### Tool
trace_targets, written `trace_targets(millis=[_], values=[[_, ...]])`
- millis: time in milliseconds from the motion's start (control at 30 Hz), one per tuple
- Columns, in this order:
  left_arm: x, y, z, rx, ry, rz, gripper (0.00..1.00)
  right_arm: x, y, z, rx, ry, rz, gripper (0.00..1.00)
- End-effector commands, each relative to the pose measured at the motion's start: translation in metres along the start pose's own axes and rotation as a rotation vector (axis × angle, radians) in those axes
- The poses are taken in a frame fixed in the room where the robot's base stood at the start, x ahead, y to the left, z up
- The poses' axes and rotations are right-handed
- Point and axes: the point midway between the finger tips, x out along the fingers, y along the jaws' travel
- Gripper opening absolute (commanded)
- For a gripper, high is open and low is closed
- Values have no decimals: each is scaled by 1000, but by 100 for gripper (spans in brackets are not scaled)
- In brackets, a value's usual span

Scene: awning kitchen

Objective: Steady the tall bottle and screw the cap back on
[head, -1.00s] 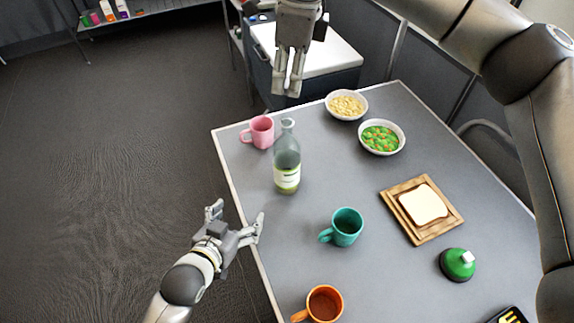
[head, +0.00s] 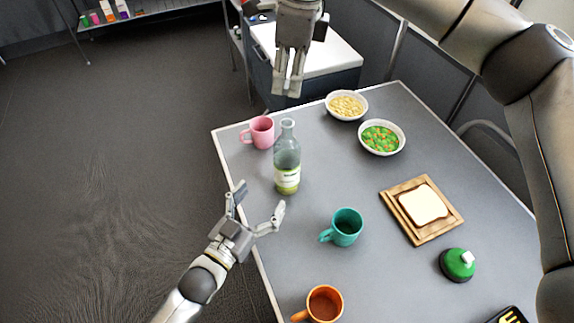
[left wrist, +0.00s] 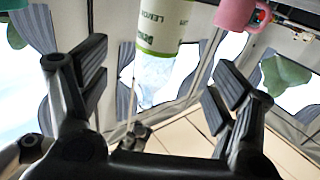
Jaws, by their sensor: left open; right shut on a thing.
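The tall bottle (head: 287,155) is clear green glass with a pale label and stands upright near the table's left edge, with no cap on its neck. In the left wrist view it hangs upside down, its label (left wrist: 163,28) at the top. My left gripper (head: 260,197) is open and empty, in front of and left of the bottle, its fingers apart from it.
A pink mug (head: 262,132) stands close behind the bottle on the left. A teal mug (head: 347,226) and an orange mug (head: 325,303) stand nearer. Two food bowls (head: 347,104) (head: 382,137), a board with bread (head: 434,233) and a green-topped object (head: 458,264) are to the right.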

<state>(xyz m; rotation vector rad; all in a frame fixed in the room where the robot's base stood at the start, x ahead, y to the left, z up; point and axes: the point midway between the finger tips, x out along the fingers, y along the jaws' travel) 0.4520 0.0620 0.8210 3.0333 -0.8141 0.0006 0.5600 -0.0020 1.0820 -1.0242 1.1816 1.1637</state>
Motion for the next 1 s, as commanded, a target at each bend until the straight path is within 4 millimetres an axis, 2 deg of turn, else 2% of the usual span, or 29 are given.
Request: trace_targets(millis=[167, 267, 700, 833, 1000], values=[[4, 0, 0, 0, 1, -1, 83, 0, 0, 0, 0, 0, 0, 19], [14, 0, -1, -1, 3, -1, 83, 0, 0, 0, 0, 0, 0, 19], [91, 0, -1, 0, 1, -1, 83, 0, 0, 0, 0, 0, 0, 19], [108, 0, 0, 0, 1, -1, 83, 0, 0, 0, 0, 0, 0, 19], [118, 0, 0, 0, -1, 0, 83, 0, 0, 0, 0, 0, 0, 19]])
